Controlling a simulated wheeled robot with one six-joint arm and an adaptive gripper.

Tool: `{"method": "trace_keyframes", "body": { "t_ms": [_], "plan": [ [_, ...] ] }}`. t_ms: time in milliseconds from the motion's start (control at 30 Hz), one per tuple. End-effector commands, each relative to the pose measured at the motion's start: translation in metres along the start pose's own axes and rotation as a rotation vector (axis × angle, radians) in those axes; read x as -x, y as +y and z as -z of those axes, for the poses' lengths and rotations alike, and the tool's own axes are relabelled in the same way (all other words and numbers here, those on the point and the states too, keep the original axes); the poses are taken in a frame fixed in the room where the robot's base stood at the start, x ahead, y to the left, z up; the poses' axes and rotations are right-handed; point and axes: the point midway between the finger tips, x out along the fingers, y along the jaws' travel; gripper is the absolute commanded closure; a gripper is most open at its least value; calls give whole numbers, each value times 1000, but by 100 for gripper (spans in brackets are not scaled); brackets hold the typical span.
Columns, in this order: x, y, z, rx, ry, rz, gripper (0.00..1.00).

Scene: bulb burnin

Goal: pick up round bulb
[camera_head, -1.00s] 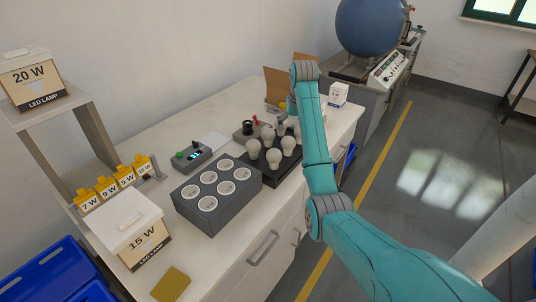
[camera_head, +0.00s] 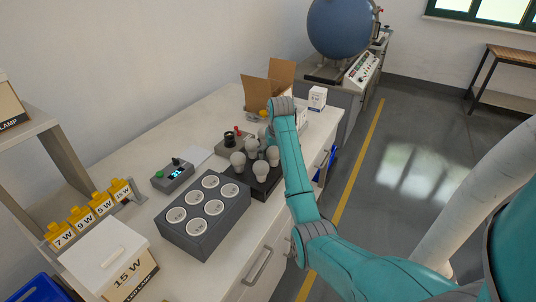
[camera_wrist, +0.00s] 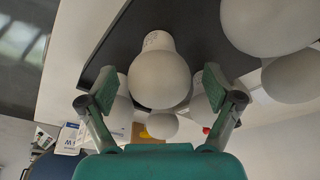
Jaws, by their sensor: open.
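Several white round bulbs stand on a black tray (camera_head: 268,183) on the bench; one bulb (camera_head: 238,161) shows at the tray's left edge in the head view. In the wrist view a round bulb (camera_wrist: 160,78) is between the open fingers of my gripper (camera_wrist: 160,95), with a gap on both sides. Further bulbs flank it, one at the top right (camera_wrist: 268,22). In the head view my arm hides the gripper's fingers and part of the tray.
A dark grey block with round sockets (camera_head: 203,248) stands left of the tray. A small control box (camera_head: 173,178) is behind it. A 15 W box (camera_head: 105,255) is at the front left. An open cardboard box (camera_head: 257,93) and a white carton (camera_head: 317,98) stand at the back.

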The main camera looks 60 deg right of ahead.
Motion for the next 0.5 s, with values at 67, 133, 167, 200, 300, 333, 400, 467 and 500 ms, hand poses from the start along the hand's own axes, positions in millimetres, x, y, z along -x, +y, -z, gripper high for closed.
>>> {"method": "trace_keyframes", "body": {
  "t_ms": [67, 133, 167, 200, 300, 333, 400, 467, 500],
  "plan": [
    [-4, 2, -4, -1, 0, 0, 10],
    [-5, 3, -4, -1, 1, 0, 10],
    [-4, 3, -3, -1, 1, 0, 10],
    [-4, 3, -3, -1, 1, 0, 10],
    [-4, 2, -3, 0, 1, 0, 20],
    [-4, 2, -3, -1, 1, 0, 27],
    [-4, 2, -3, 0, 1, 0, 45],
    [-4, 2, -3, 0, 1, 0, 60],
    [-4, 2, -3, 0, 1, 0, 70]
  ]
}}
